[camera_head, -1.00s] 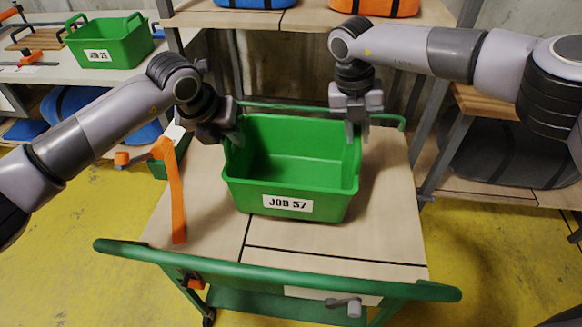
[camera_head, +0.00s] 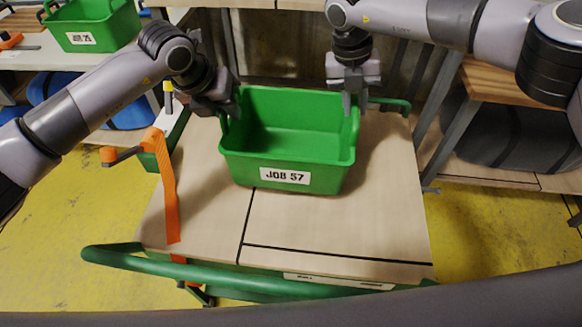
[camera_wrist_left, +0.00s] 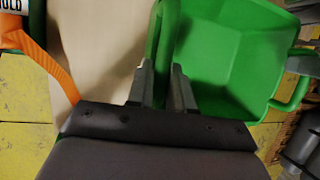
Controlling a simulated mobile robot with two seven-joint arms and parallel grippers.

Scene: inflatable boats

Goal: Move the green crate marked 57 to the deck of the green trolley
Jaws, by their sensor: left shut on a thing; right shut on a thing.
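The green crate marked JOB 57 (camera_head: 285,176) is upright and empty over the deck of the green trolley (camera_head: 335,228), towards its far side. I cannot tell whether its base touches the deck. My left gripper (camera_head: 230,112) is shut on the crate's left side handle. My right gripper (camera_head: 353,104) is shut on its right side handle. The left wrist view shows the left fingers (camera_wrist_left: 162,80) at the crate's green rim, with the crate's inside (camera_wrist_left: 225,60) to the right. The fingertips are partly hidden in the head view.
An orange strap (camera_head: 168,195) hangs over the deck's left side. The green push handle (camera_head: 200,275) crosses the near edge. Another green crate (camera_head: 90,35) stands on a bench at the back left. Shelving (camera_head: 500,90) stands at the right. The deck's near part is clear.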

